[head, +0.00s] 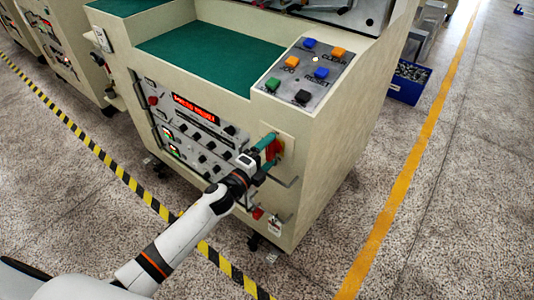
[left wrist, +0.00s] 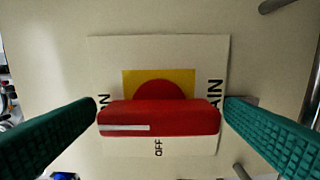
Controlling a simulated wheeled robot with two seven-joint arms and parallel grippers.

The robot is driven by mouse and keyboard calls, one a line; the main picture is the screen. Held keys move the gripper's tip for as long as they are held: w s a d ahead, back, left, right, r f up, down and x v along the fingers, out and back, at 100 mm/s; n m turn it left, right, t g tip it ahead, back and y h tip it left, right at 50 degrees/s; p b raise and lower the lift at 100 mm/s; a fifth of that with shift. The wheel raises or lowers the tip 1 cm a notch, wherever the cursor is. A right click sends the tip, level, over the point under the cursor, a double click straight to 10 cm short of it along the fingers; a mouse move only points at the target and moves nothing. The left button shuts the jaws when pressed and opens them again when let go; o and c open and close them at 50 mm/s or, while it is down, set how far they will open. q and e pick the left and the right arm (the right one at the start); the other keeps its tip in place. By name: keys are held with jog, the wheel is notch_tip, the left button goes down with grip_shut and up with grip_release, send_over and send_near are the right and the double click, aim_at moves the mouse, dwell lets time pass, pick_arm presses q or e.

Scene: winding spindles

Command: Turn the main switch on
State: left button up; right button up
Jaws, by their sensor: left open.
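The main switch is a red bar handle (left wrist: 160,120) on a yellow square (left wrist: 184,80) and a pale plate with "MAIN" and "OFF" lettering. In the left wrist view the handle lies across the picture, a white mark on its left half, and "OFF" reads sideways below it. In the head view the red switch (head: 275,150) is on the cabinet's front, partly covered by my gripper. My left gripper (head: 271,151) is open, with one teal finger near each end of the handle. It also shows in the left wrist view (left wrist: 160,108). I cannot tell whether the fingers touch it.
The beige cabinet (head: 325,160) has a control panel (head: 195,125) left of the switch and a button panel (head: 308,72) on top. A metal bar (head: 285,183) sticks out below the switch. A blue crate (head: 407,82) stands behind at right.

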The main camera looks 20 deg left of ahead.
pick_arm(q)
jog(key=v, duration=1.2)
jog(key=shift+b, duration=0.45)
jog(key=s+a+f+n+g+y+p, duration=0.1)
jog(key=s+a+f+n+g+y, duration=0.2)
jog(key=f, duration=0.7)
jog(key=s+a+f+n+g+y+p, duration=0.15)
jog(key=s+f+n, duration=0.35)
jog(key=f, duration=0.5)
jog(key=s+a+f+n+g+y, duration=0.1)
jog(key=s+f+n+g, duration=0.25)
jog(key=f, duration=0.75)
jog(key=s+d+f+n+g, duration=0.1)
jog(key=s+f+n+g, duration=0.3)
jog(key=s, duration=1)
jog(key=s+d+f+n+g+p, duration=0.1)
jog(key=s+f+n+g, duration=0.3)
jog(key=s+f, duration=0.5)
jog(key=s+d, duration=0.1)
jog(key=s, duration=0.4)
jog(key=shift+d+f+y+p, duration=0.15)
jog(key=shift+f+y+p, duration=0.05)
jog(key=shift+y+p, duration=0.15)
